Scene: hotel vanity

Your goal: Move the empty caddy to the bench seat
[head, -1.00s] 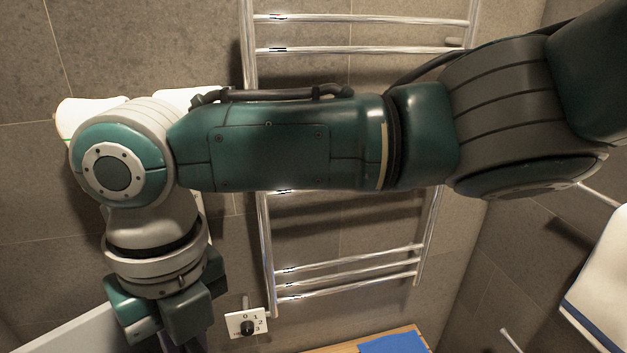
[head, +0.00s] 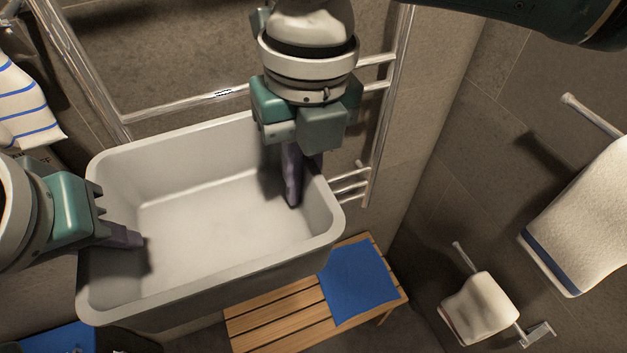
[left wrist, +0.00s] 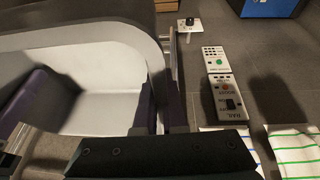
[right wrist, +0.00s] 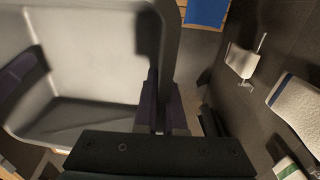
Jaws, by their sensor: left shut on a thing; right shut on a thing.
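The empty caddy (head: 215,270) is a light grey open box, held in the air in the head view. Its inside is bare. My left gripper (head: 122,238) is shut on its left end wall, with one dark finger showing inside. My right gripper (head: 296,185) is shut on its right end wall, also with a finger inside. The outer fingers are hidden in the head view. Both wrist views show the wall between the fingers, at the left (left wrist: 148,105) and right (right wrist: 158,105). The slatted wooden bench seat (head: 275,318) is lower down, partly covered from view by the caddy.
A folded blue cloth (head: 358,283) lies on the bench's right part; slats to its left are bare. A chrome towel rail (head: 175,103) runs close behind the caddy. White towels (head: 590,215) (head: 478,308) hang on the right wall. A striped towel (head: 25,105) is at upper left.

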